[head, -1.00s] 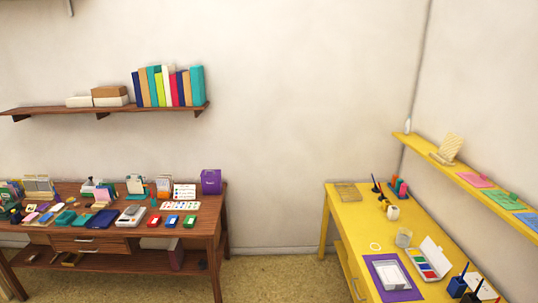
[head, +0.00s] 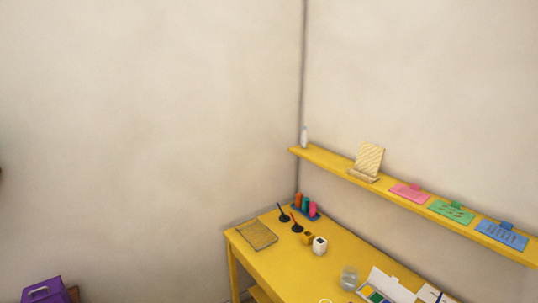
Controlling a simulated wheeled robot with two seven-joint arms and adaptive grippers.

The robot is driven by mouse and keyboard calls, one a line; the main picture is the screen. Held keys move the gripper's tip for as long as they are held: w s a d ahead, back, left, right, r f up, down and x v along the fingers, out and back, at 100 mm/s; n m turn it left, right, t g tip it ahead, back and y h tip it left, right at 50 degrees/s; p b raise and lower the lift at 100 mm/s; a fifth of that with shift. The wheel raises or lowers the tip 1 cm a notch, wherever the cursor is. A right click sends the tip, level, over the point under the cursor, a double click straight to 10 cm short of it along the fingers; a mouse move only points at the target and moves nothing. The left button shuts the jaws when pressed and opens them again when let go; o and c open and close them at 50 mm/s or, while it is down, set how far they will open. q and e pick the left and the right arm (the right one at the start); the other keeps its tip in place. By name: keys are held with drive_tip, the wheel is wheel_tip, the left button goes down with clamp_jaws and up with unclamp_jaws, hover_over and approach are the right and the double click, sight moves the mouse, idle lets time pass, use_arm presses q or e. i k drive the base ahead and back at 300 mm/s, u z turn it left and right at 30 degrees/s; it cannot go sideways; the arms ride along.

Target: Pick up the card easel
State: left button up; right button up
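The likely card easel (head: 368,161) is a small pale, wood-coloured stand with a tilted back. It stands on the yellow wall shelf (head: 338,165) at the right, left of a pink card. Neither of my grippers shows in the head view.
Pink (head: 409,193), green (head: 451,212) and blue (head: 502,235) clipped cards lie along the shelf; a white bottle (head: 304,137) stands at its left end. Below, a yellow desk (head: 285,258) holds a tan tray (head: 257,235), a glass (head: 349,278) and a paint box (head: 388,287).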

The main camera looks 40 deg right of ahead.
sight(370, 156)
drive_tip(key=z, duration=0.6)
drive_tip(key=i, duration=2)
drive_tip(key=z, duration=0.9)
